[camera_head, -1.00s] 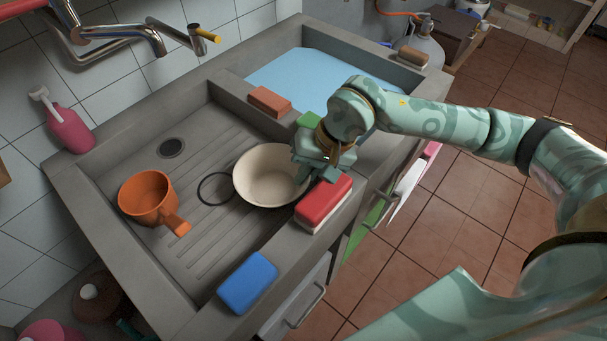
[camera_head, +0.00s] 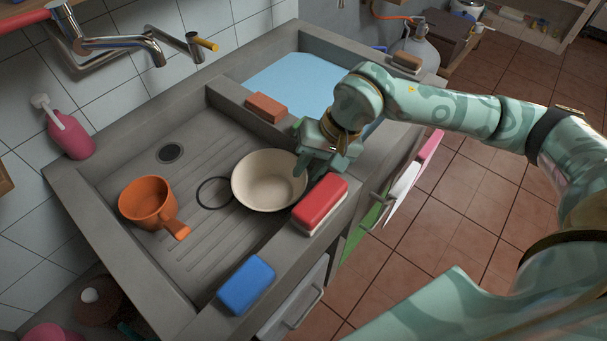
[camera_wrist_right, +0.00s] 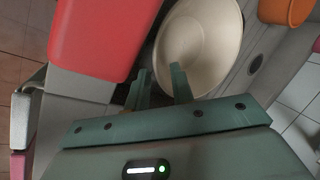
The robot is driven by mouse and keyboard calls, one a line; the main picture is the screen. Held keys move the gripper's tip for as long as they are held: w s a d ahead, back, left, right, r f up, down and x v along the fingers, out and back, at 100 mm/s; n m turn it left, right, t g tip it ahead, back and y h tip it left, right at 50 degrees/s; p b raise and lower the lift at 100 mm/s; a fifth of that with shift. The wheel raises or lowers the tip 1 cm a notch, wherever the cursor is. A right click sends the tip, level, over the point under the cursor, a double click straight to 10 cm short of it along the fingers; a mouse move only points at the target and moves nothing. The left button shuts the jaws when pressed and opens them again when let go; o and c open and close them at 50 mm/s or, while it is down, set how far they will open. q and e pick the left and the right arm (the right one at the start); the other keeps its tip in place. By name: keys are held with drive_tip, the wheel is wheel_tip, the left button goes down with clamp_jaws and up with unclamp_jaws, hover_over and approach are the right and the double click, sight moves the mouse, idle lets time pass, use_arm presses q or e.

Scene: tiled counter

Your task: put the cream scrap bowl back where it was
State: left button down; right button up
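The cream scrap bowl (camera_head: 262,183) sits upright in the grey sink basin, just right of a black ring (camera_head: 201,195) on the ribbed floor. My right gripper (camera_head: 305,170) is at the bowl's right rim. In the right wrist view, the gripper's fingers (camera_wrist_right: 160,82) stand apart with a visible gap. One finger overlaps the inside of the cream bowl (camera_wrist_right: 203,40) and the other lies outside its rim. Whether either finger touches the rim is hard to tell. My left gripper is out of view.
A red-and-white sponge (camera_head: 320,203) lies on the front ledge beside the gripper, with a blue sponge (camera_head: 247,284) farther left. An orange pot (camera_head: 146,202) stands in the basin's left part. An orange block (camera_head: 266,107) rests on the divider by the water-filled basin (camera_head: 300,85).

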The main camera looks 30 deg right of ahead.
drive_tip(key=p+v, duration=0.1)
drive_tip(key=v, duration=0.7)
drive_tip(key=shift+p, duration=0.4)
drive_tip(key=shift+s, duration=0.1)
idle(0.8)
